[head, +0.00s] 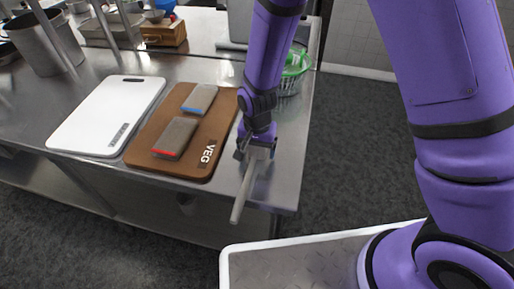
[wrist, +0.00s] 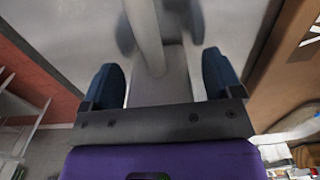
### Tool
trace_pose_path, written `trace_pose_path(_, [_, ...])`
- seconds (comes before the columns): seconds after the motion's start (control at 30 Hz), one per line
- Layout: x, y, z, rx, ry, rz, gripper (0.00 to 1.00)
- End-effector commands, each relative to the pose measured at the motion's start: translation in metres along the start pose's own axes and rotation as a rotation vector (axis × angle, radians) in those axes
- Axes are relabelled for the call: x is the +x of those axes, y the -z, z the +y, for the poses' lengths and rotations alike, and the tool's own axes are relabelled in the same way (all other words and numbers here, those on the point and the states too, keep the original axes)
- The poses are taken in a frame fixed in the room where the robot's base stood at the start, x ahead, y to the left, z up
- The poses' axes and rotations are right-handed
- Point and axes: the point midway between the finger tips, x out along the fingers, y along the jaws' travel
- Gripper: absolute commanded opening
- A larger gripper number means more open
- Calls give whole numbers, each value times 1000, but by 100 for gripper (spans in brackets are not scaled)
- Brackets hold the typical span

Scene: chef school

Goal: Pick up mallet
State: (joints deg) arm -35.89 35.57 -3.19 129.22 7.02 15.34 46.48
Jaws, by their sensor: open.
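The mallet is pale grey. In the head view its handle (head: 243,194) points toward the front edge of the metal counter, and its end overhangs that edge. My gripper (head: 258,153) is above the mallet's other end and partly hides it. In the wrist view the mallet's handle (wrist: 145,35) runs up from a wider grey block that looks like its head (wrist: 160,88). My gripper (wrist: 163,82) is open, with one blue-tipped finger on each side of this block. Gaps show between both fingers and the block.
A brown VEG board (head: 222,110) bearing two grey blocks lies just left of my gripper, with a white board (head: 95,120) beyond. A green-and-clear container (head: 292,75) stands behind my arm. The counter's right edge (head: 308,130) is close by.

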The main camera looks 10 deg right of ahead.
Motion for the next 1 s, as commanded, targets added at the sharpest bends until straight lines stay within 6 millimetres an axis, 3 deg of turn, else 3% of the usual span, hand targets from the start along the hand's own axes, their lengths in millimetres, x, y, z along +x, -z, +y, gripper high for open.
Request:
trace_pose_path(0.03, [0, 0, 0, 0, 0, 0, 78])
trace_pose_path(0.3, [0, 0, 0, 0, 1, 0, 16])
trace_pose_path(0.67, [-5, 0, -1, -1, 2, 1, 15])
trace_pose_path(1.0, [-39, -2, 0, -2, 2, 2, 15])
